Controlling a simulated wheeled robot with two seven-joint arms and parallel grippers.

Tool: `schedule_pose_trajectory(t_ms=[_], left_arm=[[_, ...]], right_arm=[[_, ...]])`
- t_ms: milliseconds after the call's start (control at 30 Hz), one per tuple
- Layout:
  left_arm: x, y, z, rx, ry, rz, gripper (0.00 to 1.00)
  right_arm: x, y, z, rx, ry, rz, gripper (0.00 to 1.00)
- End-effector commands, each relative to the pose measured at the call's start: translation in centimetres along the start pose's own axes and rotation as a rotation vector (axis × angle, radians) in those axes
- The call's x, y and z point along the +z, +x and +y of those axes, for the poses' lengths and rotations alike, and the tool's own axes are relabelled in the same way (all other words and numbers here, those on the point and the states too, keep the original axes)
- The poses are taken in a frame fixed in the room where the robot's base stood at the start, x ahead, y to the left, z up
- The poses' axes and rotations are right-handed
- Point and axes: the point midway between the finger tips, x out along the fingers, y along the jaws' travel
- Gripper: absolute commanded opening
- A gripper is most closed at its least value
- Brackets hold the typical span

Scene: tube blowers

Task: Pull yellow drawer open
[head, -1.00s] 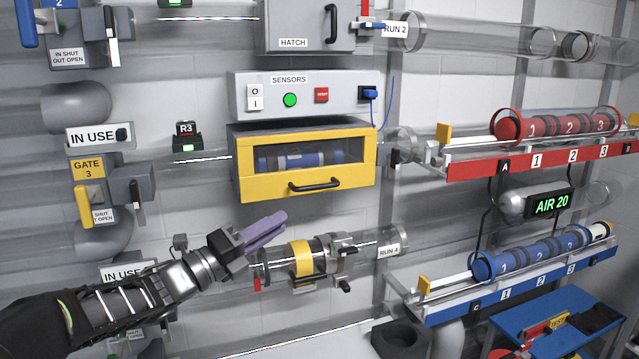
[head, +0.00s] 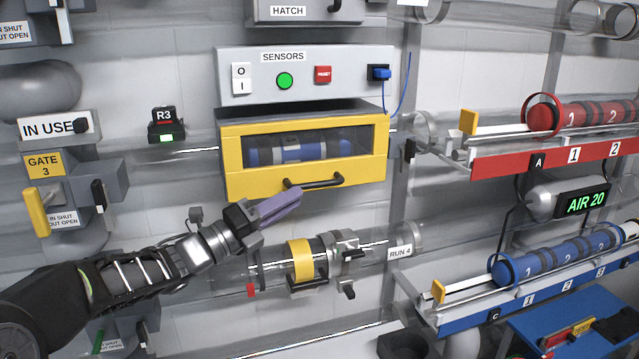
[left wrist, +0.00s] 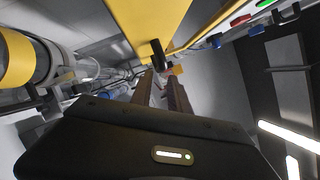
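The yellow drawer (head: 245,182) has a clear window with a blue capsule (head: 298,151) behind it. It looks shut in its grey housing under the sensors panel. Its black bar handle (head: 318,184) is on the lower front; the handle also shows in the left wrist view (left wrist: 158,54). My left gripper (head: 292,196) has its purple fingertips at the handle's left end. In the left wrist view its fingers (left wrist: 161,80) are apart, with the handle just at the tips. I cannot tell whether the handle is between them. My right gripper is not in view.
The sensors panel (head: 305,78) with buttons and a blue plug is just above the drawer. A clear tube with a yellow band (head: 300,260) runs below the gripper. A red rack (head: 500,166) and a blue rack (head: 470,320) stand at the right.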

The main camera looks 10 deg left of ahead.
Motion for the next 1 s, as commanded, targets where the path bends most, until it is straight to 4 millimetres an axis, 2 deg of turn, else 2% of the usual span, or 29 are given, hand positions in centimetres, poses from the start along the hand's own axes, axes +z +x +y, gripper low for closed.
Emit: schedule_pose_trajectory(t_ms=[167, 500, 600, 933, 1000], left_arm=[[-0.1, 1.3, -0.1, -0.002, -0.001, 0.003, 0.22], [0.0, 6.3, -0.2, 0.0, -0.002, 0.002, 0.22], [0.0, 7.3, -0.1, -0.001, -0.001, 0.002, 0.22], [0.0, 7.8, 0.0, 0.0, 0.0, 0.0, 0.22], [0.0, 7.8, 0.0, 0.0, 0.0, 0.0, 0.18]], right_arm=[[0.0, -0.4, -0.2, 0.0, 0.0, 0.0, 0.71], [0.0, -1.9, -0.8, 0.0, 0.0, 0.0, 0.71], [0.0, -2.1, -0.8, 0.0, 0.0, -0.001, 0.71], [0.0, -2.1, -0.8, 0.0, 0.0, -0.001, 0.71], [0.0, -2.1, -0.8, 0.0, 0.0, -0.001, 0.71]])
